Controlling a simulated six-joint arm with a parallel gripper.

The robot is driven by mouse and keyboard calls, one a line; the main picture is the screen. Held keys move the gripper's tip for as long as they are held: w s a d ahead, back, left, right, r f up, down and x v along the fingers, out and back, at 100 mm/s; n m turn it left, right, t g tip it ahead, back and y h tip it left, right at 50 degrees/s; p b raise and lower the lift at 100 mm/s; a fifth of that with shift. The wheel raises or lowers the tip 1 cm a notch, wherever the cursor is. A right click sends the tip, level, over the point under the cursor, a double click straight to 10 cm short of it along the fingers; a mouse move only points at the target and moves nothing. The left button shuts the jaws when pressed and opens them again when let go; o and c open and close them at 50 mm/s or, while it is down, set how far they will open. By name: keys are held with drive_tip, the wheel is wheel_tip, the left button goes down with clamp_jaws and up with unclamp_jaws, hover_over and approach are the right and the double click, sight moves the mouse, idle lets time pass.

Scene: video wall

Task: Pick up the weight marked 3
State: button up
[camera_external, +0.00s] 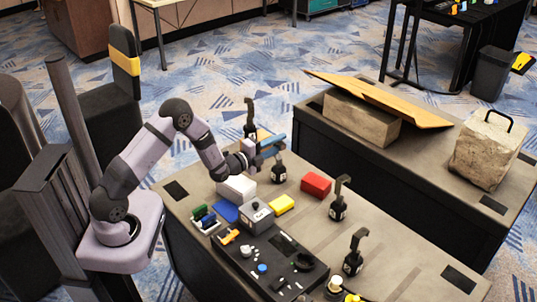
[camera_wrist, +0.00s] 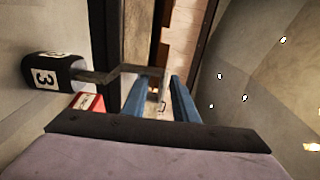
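The weight marked 3 (camera_wrist: 48,77) is a black weight with a white number label, at the left of the wrist view. Its metal hook (camera_wrist: 105,75) reaches right, toward the fingertips. My gripper (camera_wrist: 160,85) has its two blue fingers apart, with a gap between them. The hook's end is at or just beyond the fingertips; I cannot tell if it touches them. In the external view my gripper (camera_external: 274,146) is just above a black hooked weight (camera_external: 278,173), whose label is too small to read there and whose hook is largely hidden by the fingers.
Other black hooked weights stand behind (camera_external: 250,130) and to the right (camera_external: 338,210) and front (camera_external: 352,263). A red box (camera_external: 316,185), a yellow block (camera_external: 281,204), a white box (camera_external: 237,188) and a dark tray (camera_external: 290,248) crowd the table. A second table with stone blocks (camera_external: 360,118) is beyond.

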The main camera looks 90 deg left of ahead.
drive_tip(key=shift+p+x, duration=0.65)
drive_tip(key=shift+x, duration=1.5)
drive_tip(key=shift+c, duration=0.6)
clamp_jaws()
drive_tip(key=shift+w+r, duration=0.1)
drive_tip(key=shift+r, duration=0.2)
